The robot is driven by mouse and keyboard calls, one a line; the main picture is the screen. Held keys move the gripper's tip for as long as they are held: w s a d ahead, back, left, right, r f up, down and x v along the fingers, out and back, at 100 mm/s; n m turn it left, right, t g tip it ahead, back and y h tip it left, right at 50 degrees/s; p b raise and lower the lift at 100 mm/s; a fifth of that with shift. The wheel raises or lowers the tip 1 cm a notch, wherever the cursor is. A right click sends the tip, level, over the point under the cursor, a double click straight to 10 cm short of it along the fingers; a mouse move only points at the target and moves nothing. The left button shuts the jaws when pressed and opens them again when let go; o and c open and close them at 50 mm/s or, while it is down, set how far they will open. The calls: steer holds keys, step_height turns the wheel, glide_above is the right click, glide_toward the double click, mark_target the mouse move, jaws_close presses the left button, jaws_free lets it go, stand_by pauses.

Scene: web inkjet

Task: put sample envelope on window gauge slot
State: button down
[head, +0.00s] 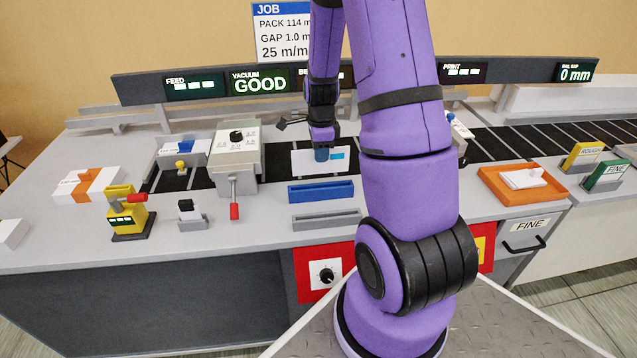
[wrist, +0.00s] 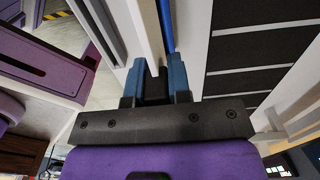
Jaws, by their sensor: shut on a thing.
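My gripper (head: 321,153) is shut on the sample envelope (head: 303,161), a white card with a light-blue patch on its right. The card hangs upright below the dark blue fingertips, which also show in the wrist view (wrist: 158,82). In the head view its lower edge appears just above and behind a long blue slotted block (head: 321,192). A similar grey slotted block (head: 327,220) lies in front of the blue one. I see no label telling which is the window gauge slot. The card cannot be made out clearly in the wrist view.
A grey lever unit (head: 236,158) stands left of the blocks, its red-tipped lever reaching forward. A yellow device (head: 126,213) is farther left. An orange tray (head: 494,187) lies at the right, beyond my arm. The dark striped conveyor (head: 490,146) runs behind.

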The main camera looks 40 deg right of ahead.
steer(key=shift+f, duration=4.2)
steer(key=shift+f, duration=0.1)
steer(key=c, duration=1.1)
jaws_free()
steer(key=shift+o, duration=0.2)
step_height(320, 180, up, 12)
steer(key=shift+r, duration=0.15)
steer(key=s+a+r+n+t, duration=0.35)
steer(key=a+r+n, duration=0.9)
steer(key=r, duration=0.45)
steer(key=s+a+r+n+t, duration=0.1)
steer(key=s+a+r+n, duration=0.3)
steer(key=s+a+n, duration=0.1)
steer(key=s+a+r+n, duration=0.5)
steer(key=s+n, duration=0.3)
steer(key=s, duration=0.2)
steer(key=shift+t, duration=0.35)
